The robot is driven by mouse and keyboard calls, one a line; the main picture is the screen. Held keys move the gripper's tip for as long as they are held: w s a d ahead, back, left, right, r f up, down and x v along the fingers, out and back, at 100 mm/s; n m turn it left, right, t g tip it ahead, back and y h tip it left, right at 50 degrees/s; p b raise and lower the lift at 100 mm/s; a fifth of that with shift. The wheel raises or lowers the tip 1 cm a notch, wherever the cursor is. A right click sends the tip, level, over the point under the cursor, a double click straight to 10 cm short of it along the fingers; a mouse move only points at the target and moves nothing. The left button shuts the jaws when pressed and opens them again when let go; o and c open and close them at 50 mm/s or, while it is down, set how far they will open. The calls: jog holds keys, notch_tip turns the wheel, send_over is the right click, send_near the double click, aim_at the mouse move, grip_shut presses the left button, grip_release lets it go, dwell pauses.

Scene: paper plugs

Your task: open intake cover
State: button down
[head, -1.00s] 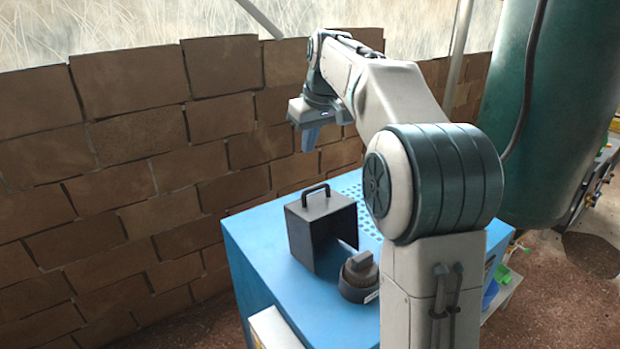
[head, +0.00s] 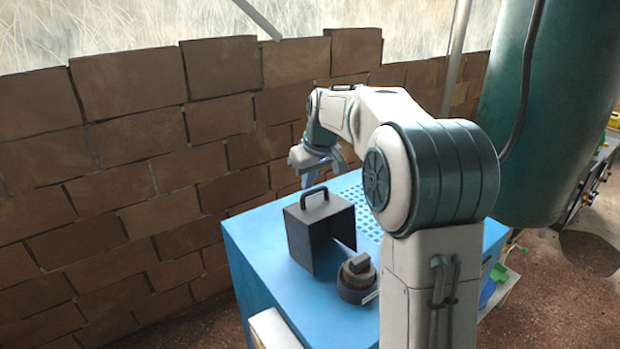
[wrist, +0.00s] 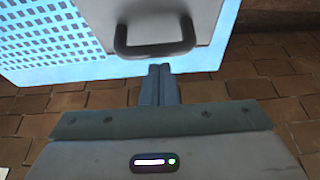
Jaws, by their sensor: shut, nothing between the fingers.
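The intake cover (head: 304,236) is a dark grey box-like hood with a black handle (head: 314,195) on its top. It stands on the blue cabinet top, with its open side facing right. My gripper (head: 308,183) is above and just behind the handle in the head view, pointing down. In the wrist view the handle (wrist: 155,50) lies just beyond the tips of my gripper (wrist: 159,68). The two fingers are together with nothing between them. I cannot tell whether the fingertips touch the handle.
The blue cabinet (head: 250,262) has a perforated patch (head: 369,222) behind the cover. A dark round knob-like part (head: 357,279) sits right of the cover. A brick wall (head: 120,190) runs behind, and a large green tank (head: 545,120) stands at the right.

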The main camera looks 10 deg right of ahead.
jog(key=shift+s+d+f, duration=0.1)
jog(key=shift+s+d, duration=0.1)
jog(key=shift+s, duration=0.1)
jog(key=b, duration=0.1)
jog(key=s+b, duration=0.1)
jog(key=shift+d+t+b, duration=0.2)
jog(key=shift+t+b, duration=0.1)
jog(key=shift+b, duration=0.05)
jog(key=s+b, duration=0.1)
jog(key=s+d+r+t+b, duration=0.1)
jog(key=b, duration=0.1)
jog(key=shift+r+y+b, duration=0.1)
jog(key=shift+y+b, duration=0.2)
jog(key=shift+y, duration=0.1)
jog(key=shift+s+r+t, duration=0.3)
jog(key=shift+r, duration=0.05)
